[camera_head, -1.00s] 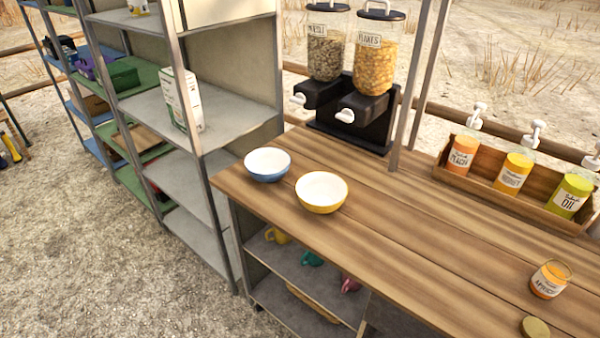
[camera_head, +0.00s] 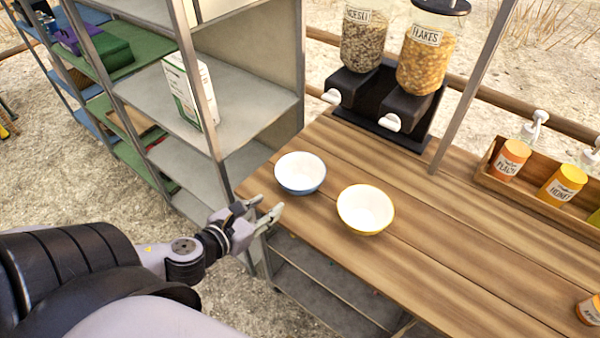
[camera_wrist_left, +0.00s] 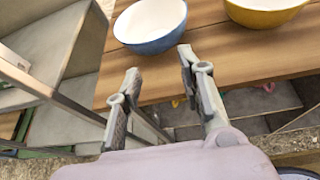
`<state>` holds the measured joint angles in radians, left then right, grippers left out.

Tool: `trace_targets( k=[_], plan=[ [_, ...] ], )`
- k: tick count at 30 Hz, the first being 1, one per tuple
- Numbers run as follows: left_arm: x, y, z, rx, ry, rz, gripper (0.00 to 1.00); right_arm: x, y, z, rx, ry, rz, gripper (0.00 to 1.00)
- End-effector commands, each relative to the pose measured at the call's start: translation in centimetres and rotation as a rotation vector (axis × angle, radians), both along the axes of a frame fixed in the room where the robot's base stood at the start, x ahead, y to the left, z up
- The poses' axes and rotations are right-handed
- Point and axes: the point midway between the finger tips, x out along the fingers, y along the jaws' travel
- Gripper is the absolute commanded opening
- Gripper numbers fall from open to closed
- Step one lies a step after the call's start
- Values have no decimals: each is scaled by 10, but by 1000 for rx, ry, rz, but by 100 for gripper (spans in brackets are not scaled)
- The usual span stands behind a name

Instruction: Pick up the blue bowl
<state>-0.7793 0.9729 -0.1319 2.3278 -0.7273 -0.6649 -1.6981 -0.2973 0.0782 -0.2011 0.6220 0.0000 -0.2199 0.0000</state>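The blue bowl (camera_head: 300,174), white inside and blue outside, stands upright on the wooden counter (camera_head: 450,262) near its left corner. My left gripper (camera_head: 264,207) is at the counter's left front edge, in front of the bowl and a little left of it. Its fingers are spread and empty, apart from the bowl. In the left wrist view the blue bowl (camera_wrist_left: 152,28) is ahead of the open fingers (camera_wrist_left: 157,82), cut off by the top edge. My right gripper is not in view.
A yellow bowl (camera_head: 365,210) stands close to the right of the blue bowl. Cereal dispensers (camera_head: 390,80) stand behind, with a metal post (camera_head: 468,90) beside them. A grey shelf rack (camera_head: 240,105) is at the left. A syrup box (camera_head: 540,190) sits at the right.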

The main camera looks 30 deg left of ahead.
Motion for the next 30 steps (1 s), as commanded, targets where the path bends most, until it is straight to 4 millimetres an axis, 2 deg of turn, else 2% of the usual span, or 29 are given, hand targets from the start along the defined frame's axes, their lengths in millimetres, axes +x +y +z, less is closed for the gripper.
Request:
trace_targets(
  k=[1,3,8,20,30],
  plan=[
    [-1,-9,11,77,-17,-78,36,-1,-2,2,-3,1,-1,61],
    [-1,-18,19,151,-37,-150,36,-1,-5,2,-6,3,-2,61],
    [6,-25,23,210,-57,-202,36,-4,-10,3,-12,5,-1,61],
    [51,-30,6,204,-56,-196,36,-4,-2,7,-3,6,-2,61],
    [99,-36,-14,203,-55,-195,36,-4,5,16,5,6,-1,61]
  ],
)
